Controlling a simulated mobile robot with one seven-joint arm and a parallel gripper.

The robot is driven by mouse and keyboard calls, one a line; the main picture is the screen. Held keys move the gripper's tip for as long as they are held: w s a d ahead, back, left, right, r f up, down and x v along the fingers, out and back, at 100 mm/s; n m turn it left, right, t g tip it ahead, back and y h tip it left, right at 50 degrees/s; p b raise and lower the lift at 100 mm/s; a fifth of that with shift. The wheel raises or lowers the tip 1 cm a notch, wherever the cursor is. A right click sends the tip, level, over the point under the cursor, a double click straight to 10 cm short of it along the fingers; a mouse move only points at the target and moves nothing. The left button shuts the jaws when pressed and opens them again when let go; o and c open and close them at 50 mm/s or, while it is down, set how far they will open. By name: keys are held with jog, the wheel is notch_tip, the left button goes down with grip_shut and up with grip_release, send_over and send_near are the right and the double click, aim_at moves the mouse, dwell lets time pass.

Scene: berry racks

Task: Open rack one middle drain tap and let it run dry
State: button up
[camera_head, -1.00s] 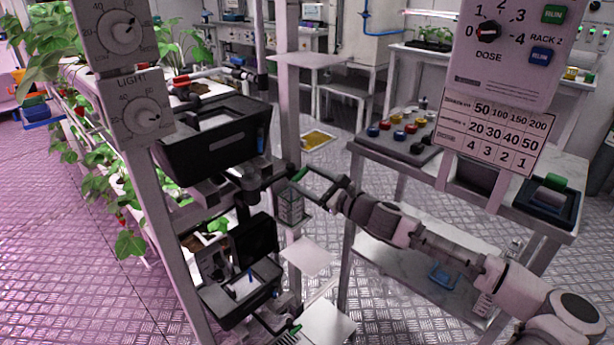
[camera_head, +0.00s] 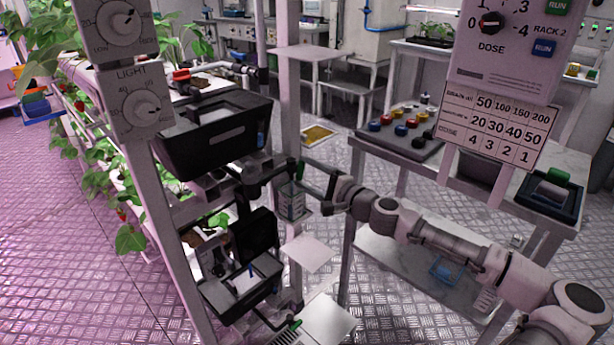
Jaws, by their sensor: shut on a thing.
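The middle drain tap (camera_head: 268,174) is a dark fitting on the rack post, below the upper black tank (camera_head: 215,138). Its small green handle (camera_head: 300,171) now stands close to upright in the picture. My gripper (camera_head: 305,177) reaches in from the right and is shut on this handle; the fingers hide part of it. A clear marked container (camera_head: 291,201) sits on a small shelf just below the tap. Whether liquid is flowing cannot be made out.
A lower black tank (camera_head: 240,287) and another green-handled tap (camera_head: 296,324) sit below. The control panel (camera_head: 505,50) and bench (camera_head: 475,180) stand at right. Plants (camera_head: 130,238) line the left. A pale plate (camera_head: 308,252) lies beneath the tap.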

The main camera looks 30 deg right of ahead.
jog(key=shift+f+n+b, duration=0.1)
jog(key=shift+n+b, duration=0.35)
jog(key=shift+n, duration=1.05)
jog(key=o, duration=1.4)
jog(key=p+v, duration=0.3)
jog(key=v, duration=1.4)
jog(key=shift+s, duration=0.2)
